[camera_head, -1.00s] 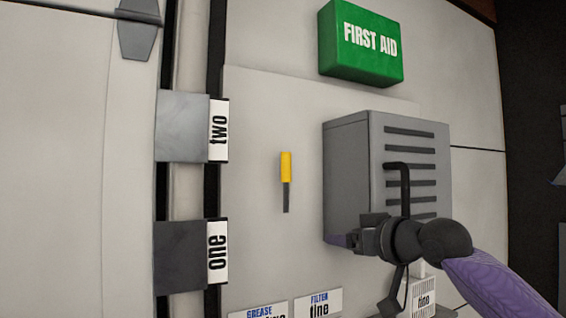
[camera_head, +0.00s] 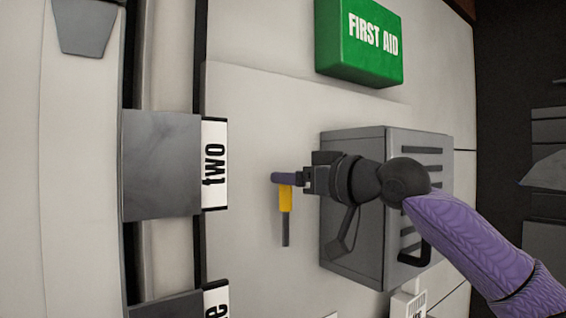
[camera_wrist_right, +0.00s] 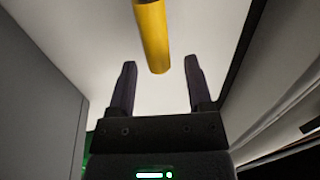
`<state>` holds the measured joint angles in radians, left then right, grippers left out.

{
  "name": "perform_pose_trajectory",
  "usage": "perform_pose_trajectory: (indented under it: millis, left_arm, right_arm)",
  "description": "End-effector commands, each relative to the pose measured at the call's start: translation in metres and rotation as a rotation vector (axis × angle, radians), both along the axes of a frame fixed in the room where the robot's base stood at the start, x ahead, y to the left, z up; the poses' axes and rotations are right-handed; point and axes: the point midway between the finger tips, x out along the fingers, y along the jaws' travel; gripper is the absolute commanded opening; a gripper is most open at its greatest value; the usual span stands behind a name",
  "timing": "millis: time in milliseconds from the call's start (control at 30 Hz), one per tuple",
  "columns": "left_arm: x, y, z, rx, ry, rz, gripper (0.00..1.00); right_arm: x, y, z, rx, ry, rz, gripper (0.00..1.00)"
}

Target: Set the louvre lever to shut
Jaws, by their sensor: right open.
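The lever has a yellow handle (camera_head: 285,198) and a short grey stem (camera_head: 285,232) below it, on the pale wall panel. It stands upright in the head view. My right gripper (camera_head: 280,179) is at the top end of the yellow handle, and its purple finger crosses the handle's upper end. The gripper is open. Whether this lever is the louvre lever is not labelled in view. My left gripper is not in view.
A grey slotted box (camera_head: 352,235) with a black handle (camera_head: 425,252) juts out right of the lever, behind my right wrist. A green first aid box (camera_head: 358,42) is above. Grey blocks with labels "two" (camera_head: 214,165) and another below are at left.

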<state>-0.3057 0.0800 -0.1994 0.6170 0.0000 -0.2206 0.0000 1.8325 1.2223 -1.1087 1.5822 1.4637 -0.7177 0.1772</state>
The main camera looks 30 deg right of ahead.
Motion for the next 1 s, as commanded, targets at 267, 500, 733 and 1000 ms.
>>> perform_pose_trajectory:
  millis: [267, 500, 733, 1000]
  left_arm:
    - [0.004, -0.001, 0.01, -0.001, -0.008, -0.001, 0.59]
    - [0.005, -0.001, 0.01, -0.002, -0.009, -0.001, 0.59]
    - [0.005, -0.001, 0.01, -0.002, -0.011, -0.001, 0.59]
    - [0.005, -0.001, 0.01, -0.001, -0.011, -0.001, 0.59]
  right_arm:
    - [0.021, 0.006, 0.0, 0.001, -0.002, -0.001, 0.65]
    - [0.021, 0.005, 0.0, 0.0, -0.001, -0.001, 0.46]
    - [0.021, 0.005, 0.0, 0.0, -0.001, -0.002, 0.0]
    - [0.021, 0.005, 0.0, 0.0, -0.001, -0.002, 0.0]
